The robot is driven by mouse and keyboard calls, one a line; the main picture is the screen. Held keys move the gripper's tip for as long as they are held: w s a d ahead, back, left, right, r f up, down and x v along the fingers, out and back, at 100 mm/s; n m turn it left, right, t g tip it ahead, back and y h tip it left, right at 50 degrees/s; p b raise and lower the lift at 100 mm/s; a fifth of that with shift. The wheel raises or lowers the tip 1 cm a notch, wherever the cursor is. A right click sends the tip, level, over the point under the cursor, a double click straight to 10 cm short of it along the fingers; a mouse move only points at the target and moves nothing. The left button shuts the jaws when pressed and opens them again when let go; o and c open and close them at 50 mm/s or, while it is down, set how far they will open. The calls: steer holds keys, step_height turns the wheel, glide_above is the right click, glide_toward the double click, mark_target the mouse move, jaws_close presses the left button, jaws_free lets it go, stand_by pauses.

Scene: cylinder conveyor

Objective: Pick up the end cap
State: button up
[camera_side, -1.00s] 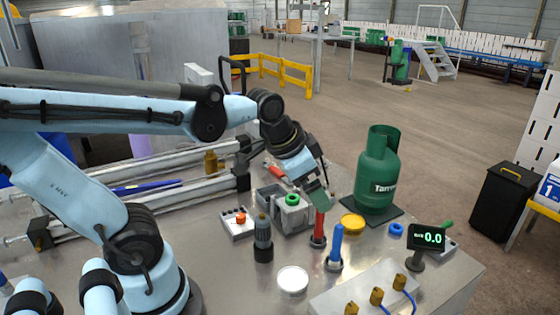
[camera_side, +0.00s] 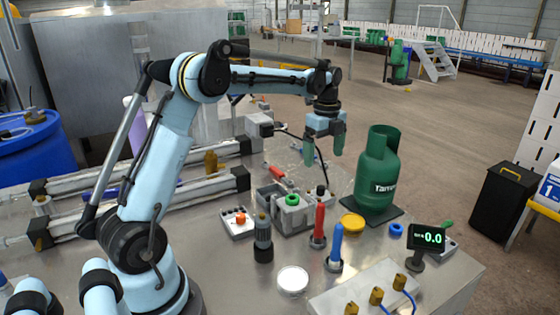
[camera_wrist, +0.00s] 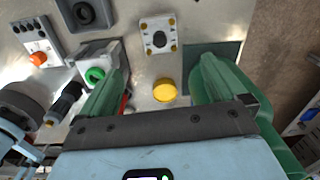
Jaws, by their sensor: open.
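A round yellow cap (camera_side: 352,222), which looks like the end cap, lies flat on the metal table beside the green gas cylinder (camera_side: 377,170). In the wrist view the yellow cap (camera_wrist: 165,91) shows between my two green fingers, nearer the right one. My gripper (camera_side: 323,153) points down, high above the table and to the left of the cylinder in the side view. In the wrist view my gripper (camera_wrist: 160,72) is open, with its fingers wide apart and nothing held.
The cylinder stands on a dark mat (camera_wrist: 230,50). Red (camera_side: 319,222) and blue (camera_side: 337,243) upright tools stand in front. A grey fixture with a green ring (camera_side: 292,199), a white round lid (camera_side: 293,279) and a small display (camera_side: 427,238) are nearby.

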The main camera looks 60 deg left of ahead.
mark_target(321, 187)
step_height(321, 187, down, 13)
steer(key=shift+a+r, duration=0.1)
steer(key=shift+r, duration=0.1)
steer(key=c, duration=1.4)
